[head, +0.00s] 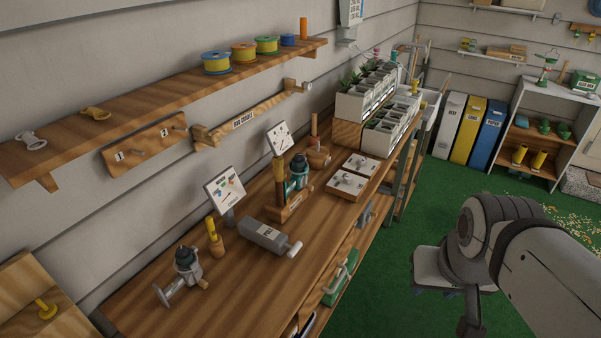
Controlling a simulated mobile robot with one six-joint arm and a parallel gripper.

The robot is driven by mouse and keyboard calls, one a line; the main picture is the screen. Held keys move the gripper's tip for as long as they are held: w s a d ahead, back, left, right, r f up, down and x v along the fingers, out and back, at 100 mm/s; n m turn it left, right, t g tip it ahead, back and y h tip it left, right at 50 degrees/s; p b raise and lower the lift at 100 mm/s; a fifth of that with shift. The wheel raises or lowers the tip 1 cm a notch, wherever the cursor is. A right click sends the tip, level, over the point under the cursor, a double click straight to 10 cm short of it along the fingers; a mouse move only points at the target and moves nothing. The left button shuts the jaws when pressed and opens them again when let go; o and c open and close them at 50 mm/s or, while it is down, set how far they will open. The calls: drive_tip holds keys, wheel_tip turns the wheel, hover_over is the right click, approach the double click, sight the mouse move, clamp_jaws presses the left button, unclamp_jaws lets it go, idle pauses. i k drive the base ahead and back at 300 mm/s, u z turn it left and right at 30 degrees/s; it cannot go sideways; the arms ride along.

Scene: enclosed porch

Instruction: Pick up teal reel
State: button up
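The farther teal reel (297,174) sits in a wooden stand (289,207) near the middle of the bench. My gripper (438,283) hangs over the green floor at the right, well apart from both reels. Its fingers are mostly hidden, so its opening does not show.
A wall shelf (140,98) with coloured spools (244,52) overhangs behind. Planter pots (355,106) fill the bench's far end. The green floor (385,285) beside the bench is clear.

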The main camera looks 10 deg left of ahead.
sight(299, 170)
drive_tip(key=u, duration=0.25)
drive_tip(key=k, duration=0.15)
drive_tip(key=z, duration=2.35)
drive_tip(key=i, duration=1.6)
drive_tip(key=u, duration=1.05)
drive_tip(key=k, duration=0.1)
drive_tip(key=u, duration=2.5)
drive_tip(key=i, duration=0.9)
